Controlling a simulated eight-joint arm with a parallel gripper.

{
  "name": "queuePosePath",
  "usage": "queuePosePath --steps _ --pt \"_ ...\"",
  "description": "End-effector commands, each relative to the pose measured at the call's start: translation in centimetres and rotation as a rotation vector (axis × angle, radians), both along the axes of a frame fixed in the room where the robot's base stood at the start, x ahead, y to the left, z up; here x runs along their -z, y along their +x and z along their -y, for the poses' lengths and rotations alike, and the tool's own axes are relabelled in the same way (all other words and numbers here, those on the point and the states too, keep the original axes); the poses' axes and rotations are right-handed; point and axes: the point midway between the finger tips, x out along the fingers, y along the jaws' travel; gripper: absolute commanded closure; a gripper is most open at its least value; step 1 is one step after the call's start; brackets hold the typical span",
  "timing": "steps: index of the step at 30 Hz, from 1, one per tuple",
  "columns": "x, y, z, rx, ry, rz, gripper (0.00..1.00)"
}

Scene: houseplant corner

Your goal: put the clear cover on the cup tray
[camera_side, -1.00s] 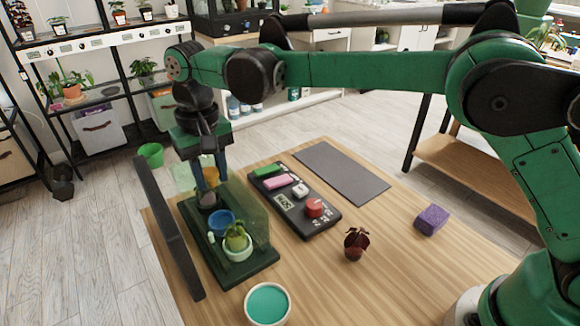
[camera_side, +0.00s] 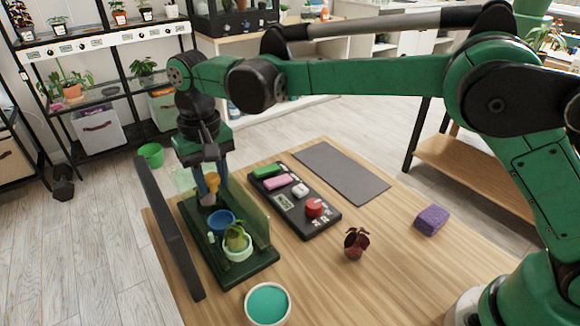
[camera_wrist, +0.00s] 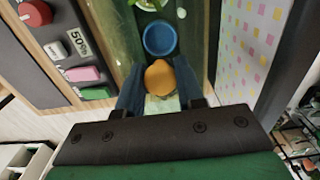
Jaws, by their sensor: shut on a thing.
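The clear cover (camera_side: 258,222) is a faint green-tinted pane shape around the dark green cup tray (camera_side: 258,277). I cannot tell whether its lower edge touches the tray. My gripper (camera_side: 211,186) is above the tray's far part, shut on an orange-yellow piece (camera_wrist: 160,78) that looks like the cover's knob. In the wrist view this piece is between my blue fingertips (camera_wrist: 159,92). A blue cup (camera_side: 221,219) and a white pot with a green plant (camera_side: 237,248) stand in the tray. The blue cup also shows in the wrist view (camera_wrist: 160,38).
A tall dark board (camera_side: 170,228) stands close along the tray's left side. A black panel with coloured blocks (camera_side: 300,205) lies to the right. A teal-filled bowl (camera_side: 267,303), a dark red plant (camera_side: 355,242) and a purple block (camera_side: 432,219) are nearer. The grey mat (camera_side: 340,172) is bare.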

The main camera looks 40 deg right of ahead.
Motion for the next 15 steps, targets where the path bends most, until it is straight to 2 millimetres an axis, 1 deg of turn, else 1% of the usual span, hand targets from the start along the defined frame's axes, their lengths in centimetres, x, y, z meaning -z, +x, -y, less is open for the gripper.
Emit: queuePosePath --steps 4,5,6,8,9,15 --pt "0.01 -0.01 -0.01 0.000 0.000 0.000 1.00" --pt "0.00 -0.01 -0.01 0.000 0.000 0.000 0.65" --pt "0.00 -0.01 -0.01 0.000 0.000 0.000 0.53" --pt "0.00 -0.01 -0.01 0.000 0.000 0.000 0.36" --pt "0.00 -0.01 -0.01 0.000 0.000 0.000 0.31" --pt "0.00 -0.01 -0.01 0.000 0.000 0.000 0.31"
